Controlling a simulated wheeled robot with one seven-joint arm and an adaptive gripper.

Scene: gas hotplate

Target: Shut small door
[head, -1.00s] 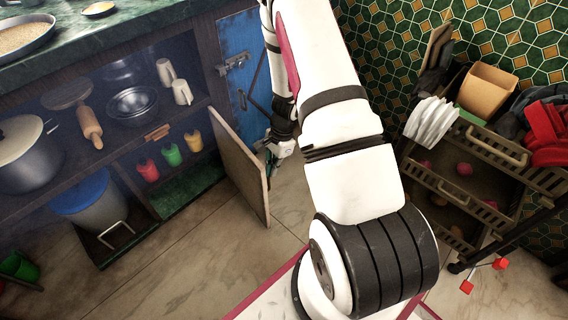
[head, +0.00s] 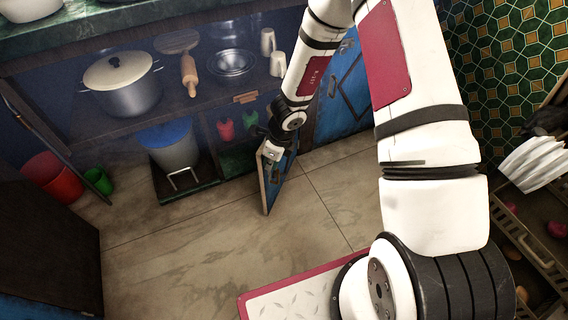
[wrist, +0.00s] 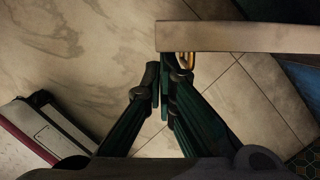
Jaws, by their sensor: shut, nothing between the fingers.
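The small door (head: 283,182) stands open from the lower cabinet, seen nearly edge-on in the head view, with a blue outer face and a pale edge. In the wrist view its pale edge (wrist: 240,37) runs across the top right, with a gold handle (wrist: 185,62) just below it. My gripper (wrist: 159,82) is shut and empty, with its fingertips beside the handle. In the head view my gripper (head: 270,152) is at the upper part of the door and hides some of it. I cannot tell whether it touches the door.
The lower cabinet holds a bin (head: 172,150) with a blue lid and red and green cups. A red bucket (head: 52,178) is at left. The floor before the cabinet is clear.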

